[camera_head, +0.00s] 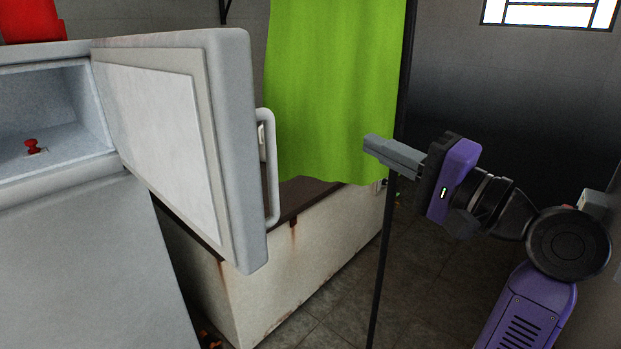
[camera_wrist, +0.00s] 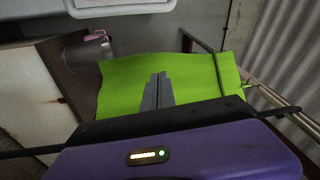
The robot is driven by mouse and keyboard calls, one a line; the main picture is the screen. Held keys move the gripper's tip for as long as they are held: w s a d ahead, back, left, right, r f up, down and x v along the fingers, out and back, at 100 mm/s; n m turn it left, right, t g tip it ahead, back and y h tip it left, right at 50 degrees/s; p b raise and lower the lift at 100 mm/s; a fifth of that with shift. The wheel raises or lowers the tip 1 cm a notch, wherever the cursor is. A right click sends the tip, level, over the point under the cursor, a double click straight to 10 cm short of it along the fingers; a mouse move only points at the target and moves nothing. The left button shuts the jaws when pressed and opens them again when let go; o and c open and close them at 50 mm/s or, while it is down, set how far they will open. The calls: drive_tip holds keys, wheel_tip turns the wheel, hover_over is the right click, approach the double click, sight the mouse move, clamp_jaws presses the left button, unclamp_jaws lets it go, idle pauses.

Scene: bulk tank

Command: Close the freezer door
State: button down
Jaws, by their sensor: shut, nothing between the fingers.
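The freezer door (camera_head: 158,134) stands wide open in the head view, swung out to the right of the freezer compartment (camera_head: 45,112). It has a pale inner panel and a grey handle (camera_head: 270,165) on its outer side. My gripper (camera_head: 372,142) is shut and empty, to the right of the handle and apart from it, pointing left. In the wrist view my gripper (camera_wrist: 158,82) is also shut, in front of the green cloth. A pale edged panel at the top of that view may be the door; I cannot tell.
A green cloth (camera_head: 335,85) hangs on a dark stand behind my gripper. A rusty white chest (camera_head: 310,255) stands behind the door. A small red item (camera_head: 32,146) lies in the compartment. Tiled floor (camera_head: 425,270) shows under my arm.

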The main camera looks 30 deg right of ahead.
drive_tip(key=w+a+f+g+y+p, duration=0.1)
drive_tip(key=w+a+f+g+p, duration=0.1)
drive_tip(key=w+a, duration=0.6)
drive_tip(key=shift+a+f+m, duration=0.3)
drive_tip(key=shift+a+f, duration=0.55)
drive_tip(key=shift+a, duration=0.2)
drive_tip(key=shift+y, duration=0.4)
